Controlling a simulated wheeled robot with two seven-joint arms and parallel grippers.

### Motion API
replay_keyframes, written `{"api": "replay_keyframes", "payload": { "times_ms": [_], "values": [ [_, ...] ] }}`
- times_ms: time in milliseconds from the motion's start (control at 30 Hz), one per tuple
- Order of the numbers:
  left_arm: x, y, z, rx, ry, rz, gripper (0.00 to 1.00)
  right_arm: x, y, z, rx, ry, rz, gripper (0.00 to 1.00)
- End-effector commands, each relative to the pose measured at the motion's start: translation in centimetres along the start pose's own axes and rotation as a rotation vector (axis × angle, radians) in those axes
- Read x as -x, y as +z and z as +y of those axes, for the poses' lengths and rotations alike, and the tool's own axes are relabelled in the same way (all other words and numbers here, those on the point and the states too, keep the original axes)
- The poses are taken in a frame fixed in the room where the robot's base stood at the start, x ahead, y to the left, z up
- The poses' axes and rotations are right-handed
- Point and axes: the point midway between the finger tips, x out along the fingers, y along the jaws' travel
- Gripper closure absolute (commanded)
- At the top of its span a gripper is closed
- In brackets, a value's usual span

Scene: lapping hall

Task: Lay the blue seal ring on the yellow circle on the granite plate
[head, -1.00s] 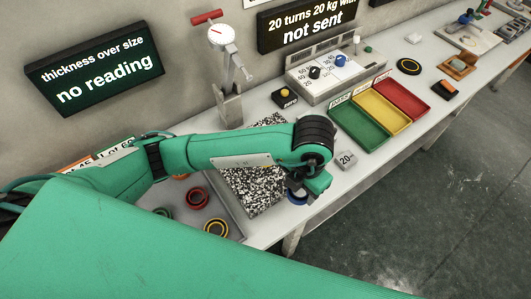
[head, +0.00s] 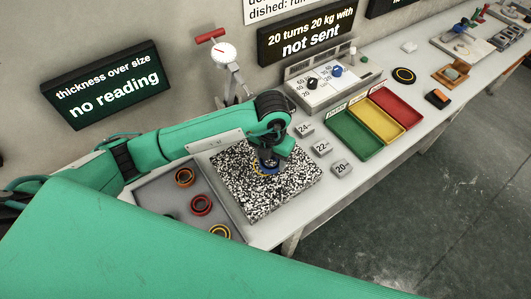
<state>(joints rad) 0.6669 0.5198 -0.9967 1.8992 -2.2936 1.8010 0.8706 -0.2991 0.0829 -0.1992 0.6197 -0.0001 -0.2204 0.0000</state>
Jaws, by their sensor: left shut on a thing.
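The speckled black-and-white granite plate (head: 250,205) lies on the bench in the middle of the head view. My left gripper (head: 267,165) points down over the plate, shut on the blue seal ring (head: 265,171). The ring is mostly hidden by the gripper; a blue edge shows. A little of the yellow circle (head: 254,169) shows beside the ring, the rest being covered. I cannot tell whether the ring touches the plate. My right gripper is not in view.
A grey tray (head: 155,194) left of the plate holds orange, red and yellow-and-black rings. Grey weight blocks (head: 342,168) stand right of the plate, before the green, yellow and red trays (head: 350,138). A dial gauge stand (head: 226,75) rises behind.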

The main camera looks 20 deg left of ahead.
Motion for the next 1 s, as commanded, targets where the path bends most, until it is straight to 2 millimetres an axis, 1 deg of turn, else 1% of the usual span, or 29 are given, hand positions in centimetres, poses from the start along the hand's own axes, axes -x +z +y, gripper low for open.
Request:
{"api": "replay_keyframes", "payload": {
  "times_ms": [33,100,200,333,500,567,767,900,933,1000],
  "values": [
    [0.3,0.4,0.9,0.004,0.001,0.002,0.69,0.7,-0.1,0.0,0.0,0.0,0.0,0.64],
    [0.2,0.8,1.7,0.002,0.0,0.002,0.69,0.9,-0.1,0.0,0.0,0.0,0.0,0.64],
    [0.0,1.1,2.3,0.0,-0.001,0.001,0.69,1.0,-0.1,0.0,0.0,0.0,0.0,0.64],
    [-0.7,1.1,2.3,0.0,-0.002,0.004,0.69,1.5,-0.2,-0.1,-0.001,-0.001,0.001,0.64],
    [-3.0,1.1,2.3,0.0,-0.001,0.004,0.69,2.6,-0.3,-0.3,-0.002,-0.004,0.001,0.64],
    [-3.5,1.1,2.3,-0.001,-0.001,0.003,0.69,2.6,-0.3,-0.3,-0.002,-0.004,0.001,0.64],
    [-3.6,1.2,2.3,-0.002,-0.001,0.001,0.69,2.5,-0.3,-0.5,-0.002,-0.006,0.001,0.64],
    [-4.1,1.2,2.3,-0.001,-0.001,0.0,0.69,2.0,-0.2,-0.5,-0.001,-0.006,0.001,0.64],
    [-3.9,1.2,2.3,-0.001,-0.001,0.0,0.39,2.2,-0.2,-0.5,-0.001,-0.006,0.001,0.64],
    [-3.9,1.2,2.3,-0.001,-0.001,0.001,0.25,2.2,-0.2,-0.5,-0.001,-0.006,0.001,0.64]
  ]
}}
